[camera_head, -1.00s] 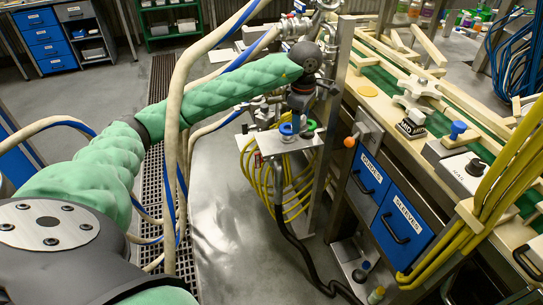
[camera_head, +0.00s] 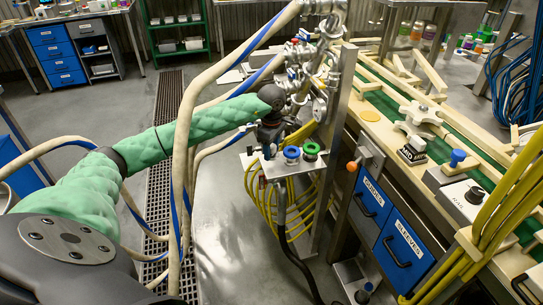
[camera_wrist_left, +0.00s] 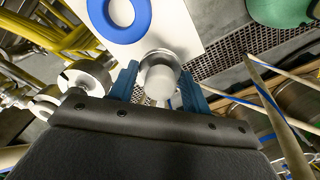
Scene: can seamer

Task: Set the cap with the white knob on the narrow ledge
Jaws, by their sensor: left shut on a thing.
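My left gripper (camera_head: 267,151) is at the narrow ledge, left of the blue ring-shaped cap. In the left wrist view its blue fingers (camera_wrist_left: 160,88) are shut on the cap with the white knob (camera_wrist_left: 160,80); the cap's metal disc shows behind the knob. The narrow ledge (camera_wrist_left: 187,22) is a pale plate beyond the held cap; I cannot tell whether the cap touches it. In the head view the ledge (camera_head: 305,167) carries a blue ring-shaped cap (camera_head: 291,153) and a green one (camera_head: 311,148). The held cap is not clear there. My right gripper is not in view.
Metal pipe fittings (camera_head: 304,60) stand behind the gripper. Yellow hoses (camera_head: 262,195) hang below the ledge. Pale hoses (camera_head: 185,110) cross in front of my left arm. The workbench (camera_head: 385,130) with blue drawers (camera_head: 400,245) is to the right.

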